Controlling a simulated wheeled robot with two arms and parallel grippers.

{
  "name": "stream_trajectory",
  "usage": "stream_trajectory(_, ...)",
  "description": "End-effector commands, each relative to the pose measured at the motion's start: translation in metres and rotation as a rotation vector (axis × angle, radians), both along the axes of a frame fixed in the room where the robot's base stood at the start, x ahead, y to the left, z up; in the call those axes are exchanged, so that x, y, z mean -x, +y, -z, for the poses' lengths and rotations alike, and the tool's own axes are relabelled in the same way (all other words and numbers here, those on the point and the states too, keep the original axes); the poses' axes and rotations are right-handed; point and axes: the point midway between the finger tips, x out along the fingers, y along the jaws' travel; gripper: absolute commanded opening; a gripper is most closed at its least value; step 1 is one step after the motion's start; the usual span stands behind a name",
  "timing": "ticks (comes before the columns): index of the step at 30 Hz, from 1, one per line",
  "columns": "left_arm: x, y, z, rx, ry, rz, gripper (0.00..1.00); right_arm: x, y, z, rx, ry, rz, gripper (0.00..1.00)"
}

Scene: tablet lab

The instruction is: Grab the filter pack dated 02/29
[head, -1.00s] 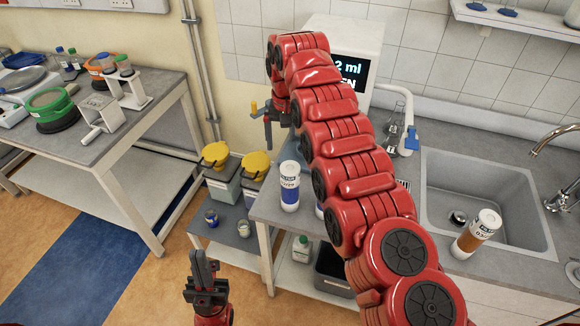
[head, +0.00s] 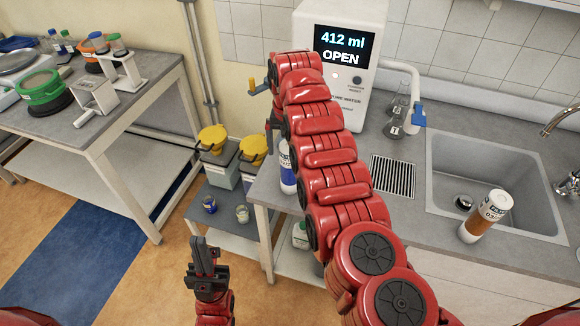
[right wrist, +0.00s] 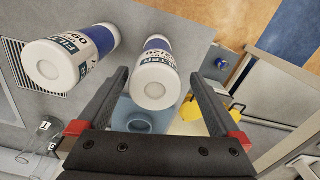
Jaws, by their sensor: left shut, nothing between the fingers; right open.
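A white filter pack with a blue band (head: 288,168) stands upright on the counter, partly hidden by my right arm in the head view. In the right wrist view this seems to be the middle pack (right wrist: 155,85), its date ending in 29, the first digits hard to read. My left gripper (head: 206,250) is shut and empty, low in front.
An orange-banded pack (head: 485,216), its date starting 03, stands by the sink (head: 500,165). A water dispenser (head: 340,75) reads 412 ml OPEN beside flasks (head: 397,115). Yellow-lidded bins (head: 252,150) stand on a low shelf left of the counter.

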Motion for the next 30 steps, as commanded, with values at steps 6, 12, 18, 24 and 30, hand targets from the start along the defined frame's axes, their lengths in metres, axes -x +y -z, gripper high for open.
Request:
stream_trajectory(6,0.000,0.000,-0.015,0.000,0.000,0.000,0.00,0.001,-0.002,0.009,0.001,0.005,0.000,1.00)
stream_trajectory(12,0.000,0.000,-0.026,0.000,0.000,0.000,0.00,-0.001,-0.008,0.042,0.002,0.003,0.002,1.00)
stream_trajectory(18,0.000,0.000,-0.026,0.000,0.000,0.000,0.00,-0.001,-0.006,0.055,0.001,0.003,0.000,1.00)
stream_trajectory(24,0.000,0.000,-0.026,0.000,0.000,0.000,0.00,-0.001,-0.006,0.054,0.001,0.001,0.000,0.86)
stream_trajectory(30,0.000,0.000,-0.026,0.000,0.000,0.000,0.00,-0.001,-0.006,0.054,0.000,0.001,0.000,0.50)
